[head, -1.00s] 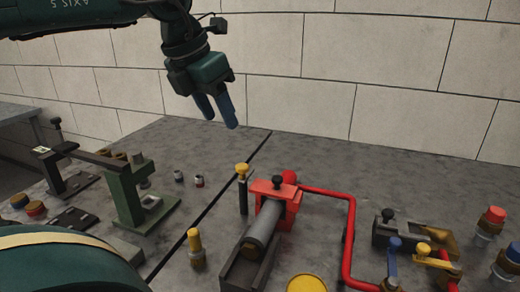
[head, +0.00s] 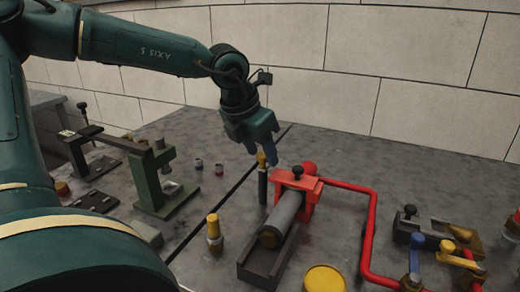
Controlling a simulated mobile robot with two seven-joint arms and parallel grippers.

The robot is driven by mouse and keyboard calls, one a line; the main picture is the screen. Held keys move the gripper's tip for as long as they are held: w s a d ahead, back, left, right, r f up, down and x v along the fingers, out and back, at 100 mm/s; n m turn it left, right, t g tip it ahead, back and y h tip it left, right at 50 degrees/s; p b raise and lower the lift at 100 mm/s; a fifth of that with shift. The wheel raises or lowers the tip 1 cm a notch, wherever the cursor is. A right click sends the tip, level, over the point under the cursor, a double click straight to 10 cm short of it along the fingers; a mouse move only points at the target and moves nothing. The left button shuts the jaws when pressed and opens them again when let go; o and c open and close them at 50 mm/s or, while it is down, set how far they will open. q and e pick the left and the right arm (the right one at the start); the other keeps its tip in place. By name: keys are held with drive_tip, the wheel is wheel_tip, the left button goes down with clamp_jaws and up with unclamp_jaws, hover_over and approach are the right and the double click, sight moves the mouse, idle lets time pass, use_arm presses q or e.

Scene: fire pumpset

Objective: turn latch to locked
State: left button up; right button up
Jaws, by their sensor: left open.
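No part is labelled as the latch, so I cannot tell which one it is. A red clamp block (head: 308,190) with a black knob (head: 297,172) on top sits at the end of a grey cylinder (head: 284,214). Beside it on the left stands a dark post (head: 262,188) with a yellow top (head: 261,159). My left gripper (head: 262,154) is open and points down right at the post's yellow top, partly covering it. I cannot tell whether the fingers touch it. My right gripper is not in view.
A red pipe (head: 371,225) runs right and forward from the block to blue (head: 416,250) and yellow (head: 452,255) handles. A green bracket (head: 148,182) stands at left. A yellow-topped fitting (head: 214,233) and a yellow cap (head: 324,279) are in front. The back right tabletop is clear.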

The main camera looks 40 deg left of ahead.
use_arm(q)
drive_tip(key=shift+c, duration=0.5)
drive_tip(key=c, duration=0.9)
